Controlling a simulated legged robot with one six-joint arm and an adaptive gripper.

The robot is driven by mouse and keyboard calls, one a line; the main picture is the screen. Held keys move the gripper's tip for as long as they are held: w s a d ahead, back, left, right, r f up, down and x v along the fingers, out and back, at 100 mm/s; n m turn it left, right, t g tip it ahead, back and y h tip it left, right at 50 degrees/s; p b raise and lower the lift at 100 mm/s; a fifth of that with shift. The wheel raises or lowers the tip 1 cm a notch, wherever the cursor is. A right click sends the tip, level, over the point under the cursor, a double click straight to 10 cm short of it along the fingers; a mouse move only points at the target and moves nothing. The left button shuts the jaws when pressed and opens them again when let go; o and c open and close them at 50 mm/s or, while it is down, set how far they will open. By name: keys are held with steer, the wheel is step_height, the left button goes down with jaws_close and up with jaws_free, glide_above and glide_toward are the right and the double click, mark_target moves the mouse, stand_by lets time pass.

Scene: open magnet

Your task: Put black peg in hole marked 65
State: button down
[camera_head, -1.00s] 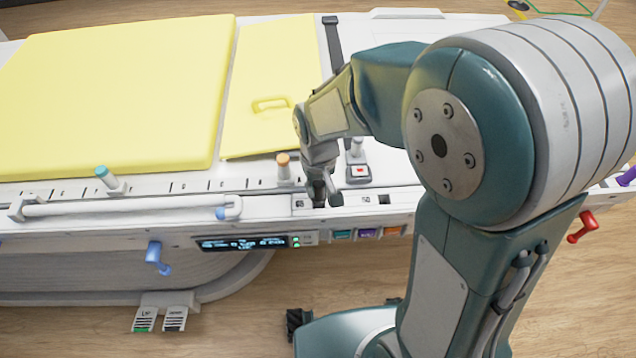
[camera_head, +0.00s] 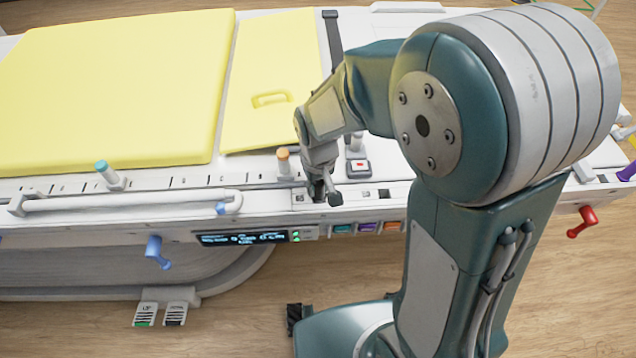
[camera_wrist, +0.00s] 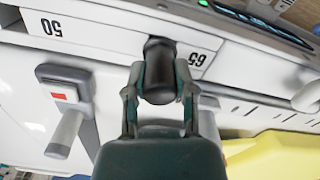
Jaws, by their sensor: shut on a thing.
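A black peg (camera_wrist: 160,72) is between the two fingers of my gripper (camera_wrist: 160,85) in the wrist view. My gripper is shut on it. The 65 label (camera_wrist: 197,59) is on the white edge strip, right beside the peg in the wrist view. The hole by this label is not visible; the peg and fingers cover that area, so I cannot tell whether the peg's tip is inside it. In the head view my gripper (camera_head: 324,194) is low over the strip, beside the 65 label (camera_head: 299,197).
The 50 label (camera_wrist: 50,27) lies farther along the strip. A grey lever with a red-marked base (camera_wrist: 65,100) stands nearby. An orange-topped peg (camera_head: 283,162), a white rail (camera_head: 120,205) and a yellow pad (camera_head: 115,90) are on the table. A lit display (camera_head: 245,238) is below.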

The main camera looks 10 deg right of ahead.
steer(key=shift+c, duration=1.8)
jaws_free()
step_height(320, 180, up, 12)
steer(key=s+d+r+m+t, duration=0.3)
steer(key=s+d+r+t, duration=0.2)
steer(key=s+d, duration=0.5)
steer(key=shift+s+d+r+t, duration=0.3)
steer(key=shift+s+d+r, duration=0.05)
steer(key=shift+s+r, duration=1)
steer(key=shift+w, duration=0.1)
